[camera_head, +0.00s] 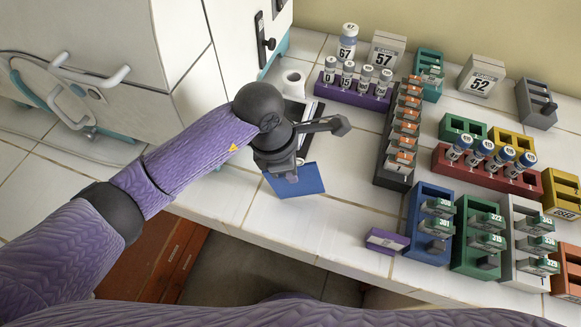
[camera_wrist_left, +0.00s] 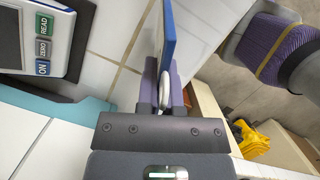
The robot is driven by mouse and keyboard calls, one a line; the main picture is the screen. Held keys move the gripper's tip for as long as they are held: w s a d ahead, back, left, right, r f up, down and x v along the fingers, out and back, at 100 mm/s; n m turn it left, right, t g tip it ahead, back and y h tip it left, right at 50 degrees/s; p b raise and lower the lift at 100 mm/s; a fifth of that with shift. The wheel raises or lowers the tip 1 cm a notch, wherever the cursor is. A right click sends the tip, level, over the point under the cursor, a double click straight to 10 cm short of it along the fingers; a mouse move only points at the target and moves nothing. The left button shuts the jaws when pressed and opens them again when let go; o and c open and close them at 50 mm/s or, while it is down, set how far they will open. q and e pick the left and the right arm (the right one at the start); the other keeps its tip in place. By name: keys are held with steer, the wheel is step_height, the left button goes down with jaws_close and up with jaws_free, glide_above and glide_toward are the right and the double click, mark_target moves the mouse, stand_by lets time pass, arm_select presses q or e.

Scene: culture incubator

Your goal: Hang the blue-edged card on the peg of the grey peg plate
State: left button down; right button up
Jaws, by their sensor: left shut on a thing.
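The blue-edged card (camera_head: 297,181) is held below my left gripper (camera_head: 290,176), over the front edge of the tiled bench. Its broad blue face shows in the head view. In the left wrist view the card (camera_wrist_left: 168,42) is seen nearly edge-on, standing between the fingers of the left gripper (camera_wrist_left: 163,92), which are shut on it. A grey block with a dark peg-like part (camera_head: 536,103) stands at the far right of the bench; it looks like the grey peg plate, but its details are small. The card is well apart from it. My right gripper is not in view.
Coloured racks with vials and cards fill the bench's right side, including a blue rack (camera_head: 419,211) and red rack (camera_head: 483,172). A small purple block (camera_head: 387,241) lies near the front edge. A white roll (camera_head: 293,83) stands behind my gripper. Bare tiles lie right of the card.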

arm_select(q)
steer(key=c, duration=1.2)
jaws_free()
steer(key=shift+f, duration=0.2)
steer(key=o, duration=0.4)
steer(key=shift+r, duration=0.1)
